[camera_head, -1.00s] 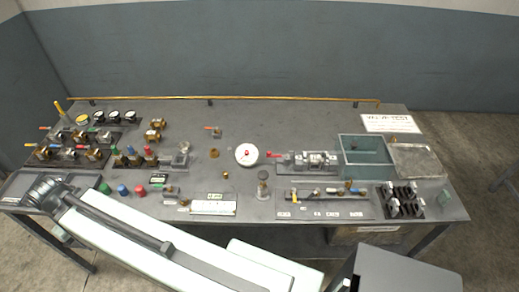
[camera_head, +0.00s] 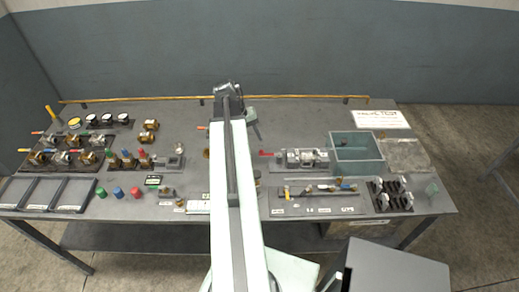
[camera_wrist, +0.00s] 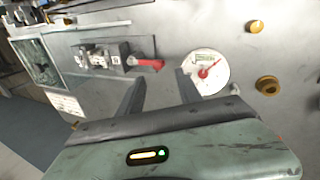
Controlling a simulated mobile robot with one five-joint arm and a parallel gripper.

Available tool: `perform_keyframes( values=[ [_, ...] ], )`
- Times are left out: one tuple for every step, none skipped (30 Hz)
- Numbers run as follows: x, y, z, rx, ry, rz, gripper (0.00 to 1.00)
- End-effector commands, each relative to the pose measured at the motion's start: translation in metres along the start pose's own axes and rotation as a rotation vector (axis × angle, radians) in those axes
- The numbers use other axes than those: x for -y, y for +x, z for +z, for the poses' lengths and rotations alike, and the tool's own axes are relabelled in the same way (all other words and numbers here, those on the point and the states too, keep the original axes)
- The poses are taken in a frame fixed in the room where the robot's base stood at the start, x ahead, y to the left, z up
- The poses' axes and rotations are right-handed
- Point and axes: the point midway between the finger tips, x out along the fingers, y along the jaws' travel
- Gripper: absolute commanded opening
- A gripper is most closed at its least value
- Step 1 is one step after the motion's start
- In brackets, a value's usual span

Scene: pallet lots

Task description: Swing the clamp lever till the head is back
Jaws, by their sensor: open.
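The clamp (camera_head: 306,157) is a grey metal fixture on a dark base, right of the middle of the bench. Its red lever (camera_head: 267,153) sticks out from its left end in the head view. In the wrist view the clamp (camera_wrist: 101,58) is at upper left, and the red lever (camera_wrist: 150,63) points right, beyond the fingertips. My gripper (camera_wrist: 160,84) is open and empty, with the lever ahead of the gap and apart from it. In the head view my gripper (camera_head: 256,131) is above the bench, left of the lever. The clamp head's exact position is too small to tell.
A green open bin (camera_head: 357,146) stands right of the clamp. A fitting rail (camera_head: 318,194) lies in front of it. The white dial gauge (camera_wrist: 207,72) is close to the right finger. Valves and gauges (camera_head: 75,155) crowd the bench's left. A brass pipe (camera_head: 300,98) runs along the back.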

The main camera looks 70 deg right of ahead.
Motion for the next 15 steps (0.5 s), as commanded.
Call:
perform_keyframes(
  values=[
    [-0.006, 0.002, 0.000, 0.003, 0.009, 0.003, 0.42],
    [-0.008, 0.002, 0.001, 0.004, 0.011, 0.004, 0.42],
    [-0.009, 0.003, 0.001, 0.005, 0.013, 0.005, 0.42],
    [-0.009, 0.003, 0.001, 0.004, 0.012, 0.005, 0.42],
    [-0.008, 0.004, 0.001, 0.004, 0.012, 0.004, 0.42],
    [-0.007, 0.005, 0.001, 0.004, 0.011, 0.004, 0.42],
    [-0.007, 0.007, 0.001, 0.004, 0.011, 0.004, 0.42],
    [-0.007, 0.010, 0.001, 0.004, 0.011, 0.004, 0.42],
    [-0.006, 0.014, 0.001, 0.004, 0.011, 0.004, 0.42],
    [-0.006, 0.018, 0.001, 0.004, 0.011, 0.004, 0.42],
    [-0.005, 0.022, 0.001, 0.004, 0.012, 0.004, 0.42],
    [-0.005, 0.029, 0.001, 0.004, 0.012, 0.003, 0.42],
    [-0.005, 0.034, 0.001, 0.004, 0.012, 0.003, 0.42],
    [-0.004, 0.040, 0.001, 0.004, 0.011, 0.003, 0.42],
    [-0.004, 0.048, 0.001, 0.004, 0.011, 0.003, 0.42]
  ],
)
